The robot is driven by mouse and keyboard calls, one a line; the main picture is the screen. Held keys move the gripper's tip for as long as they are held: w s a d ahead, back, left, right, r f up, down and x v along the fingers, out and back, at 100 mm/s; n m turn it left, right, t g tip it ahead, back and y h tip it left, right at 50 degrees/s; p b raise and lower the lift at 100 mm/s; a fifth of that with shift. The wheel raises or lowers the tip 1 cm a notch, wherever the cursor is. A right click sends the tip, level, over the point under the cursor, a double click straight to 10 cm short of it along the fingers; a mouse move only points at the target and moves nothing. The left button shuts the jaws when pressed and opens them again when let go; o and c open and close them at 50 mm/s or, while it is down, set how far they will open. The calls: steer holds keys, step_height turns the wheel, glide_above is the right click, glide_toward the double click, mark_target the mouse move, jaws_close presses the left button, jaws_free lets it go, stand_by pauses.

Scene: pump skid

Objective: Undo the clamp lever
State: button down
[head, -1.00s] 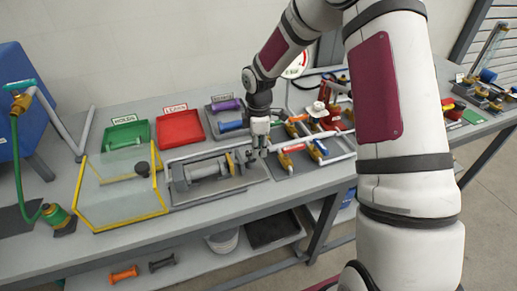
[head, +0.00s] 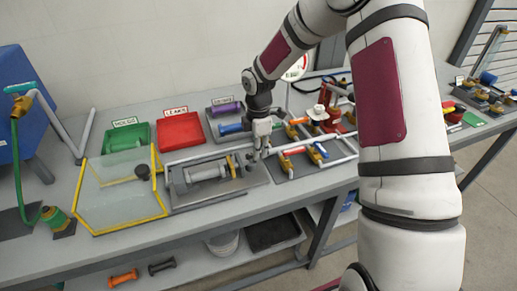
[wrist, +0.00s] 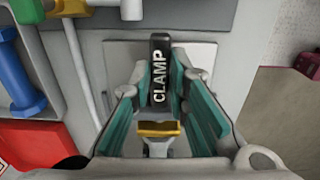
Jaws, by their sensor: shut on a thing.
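The clamp lever (wrist: 159,72) is a black bar with the white word CLAMP, seen between the fingers of my gripper in the wrist view. My gripper (wrist: 160,100) is shut on it, one teal pad on each side. A gold-coloured piece (wrist: 158,129) also shows between the pads, closer to the camera; I cannot tell what it belongs to. In the head view my gripper (head: 262,154) is at the right end of the grey fixture (head: 180,203) with a pale cylinder (head: 207,173). The lever is too small to make out there.
A clear guard with a yellow frame (head: 163,190) stands left of the fixture. Green (head: 110,146) and red (head: 180,133) trays lie behind. Pipes with coloured valves (head: 318,152) stand close on the right. The bench's front edge is near.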

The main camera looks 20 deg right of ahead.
steer(key=c, duration=1.8)
jaws_free()
steer(key=shift+r, duration=0.15)
step_height(320, 180, up, 12)
steer(key=shift+f, duration=0.1)
steer(key=s+a+r+m+t+h, duration=0.1)
steer(key=s+r+m+t+h, duration=0.1)
steer(key=s+r+m, duration=0.9)
steer(key=s+r+m+t, duration=0.1)
steer(key=s+m, duration=0.1)
steer(key=s, duration=0.4)
steer(key=s+a+r+m+t+y, duration=0.1)
steer(key=s+r+m, duration=0.1)
steer(key=s, duration=0.5)
steer(key=s+r+m+t+y, duration=0.1)
steer(key=s+r+m, duration=0.1)
steer(key=s, duration=0.4)
steer(key=shift+s+a+m, duration=0.3)
steer(key=shift+s+m, duration=0.1)
steer(key=shift+m, duration=0.2)
